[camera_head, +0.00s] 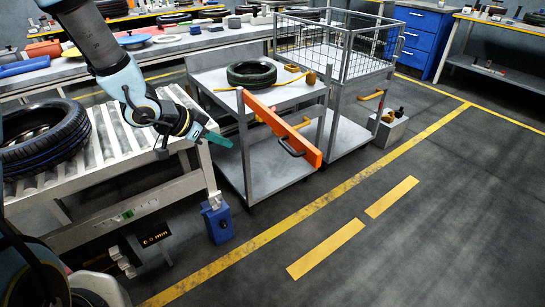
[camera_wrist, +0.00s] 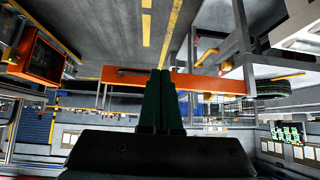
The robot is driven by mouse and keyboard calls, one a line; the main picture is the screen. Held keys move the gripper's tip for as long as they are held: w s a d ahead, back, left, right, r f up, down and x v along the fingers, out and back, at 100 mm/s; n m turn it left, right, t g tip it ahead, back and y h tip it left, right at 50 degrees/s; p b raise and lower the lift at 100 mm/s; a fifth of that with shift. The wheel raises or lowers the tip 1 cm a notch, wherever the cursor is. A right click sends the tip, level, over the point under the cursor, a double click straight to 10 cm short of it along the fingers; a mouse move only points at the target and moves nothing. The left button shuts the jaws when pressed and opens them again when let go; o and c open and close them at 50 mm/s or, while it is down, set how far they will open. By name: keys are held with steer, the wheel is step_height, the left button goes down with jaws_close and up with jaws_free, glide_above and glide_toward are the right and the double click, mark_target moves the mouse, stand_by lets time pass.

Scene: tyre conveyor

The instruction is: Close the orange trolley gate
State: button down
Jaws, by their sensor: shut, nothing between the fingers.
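The orange trolley gate (camera_head: 283,126) is a long flat bar on the near side of the grey trolley (camera_head: 262,172). It slants from the trolley's near left corner down to the right, its far end standing out from the trolley top. A dark handle (camera_head: 291,149) sits on its face. My gripper (camera_head: 221,139) has green fingers pressed together, empty, left of the gate. In the wrist view the shut fingers (camera_wrist: 161,74) overlap the orange gate (camera_wrist: 215,84) in the picture; I cannot tell whether they touch it.
A black tyre (camera_head: 251,73) lies on the trolley top. A wire cage trolley (camera_head: 340,95) stands behind to the right. A roller conveyor (camera_head: 115,150) with a large tyre (camera_head: 42,138) is at left. A blue foot (camera_head: 218,222) stands below my gripper. The floor at right is clear.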

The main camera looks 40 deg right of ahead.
steer(key=s+d+f+p, duration=0.1)
steer(key=s+d+f, duration=0.1)
steer(key=d, duration=0.5)
steer(key=s+d+f+m+g+p, duration=0.1)
steer(key=s+d+f, duration=0.2)
steer(key=d, duration=0.3)
steer(key=shift+d+f+g+h, duration=0.3)
steer(key=shift+d+f, duration=0.1)
steer(key=shift+f, duration=0.35)
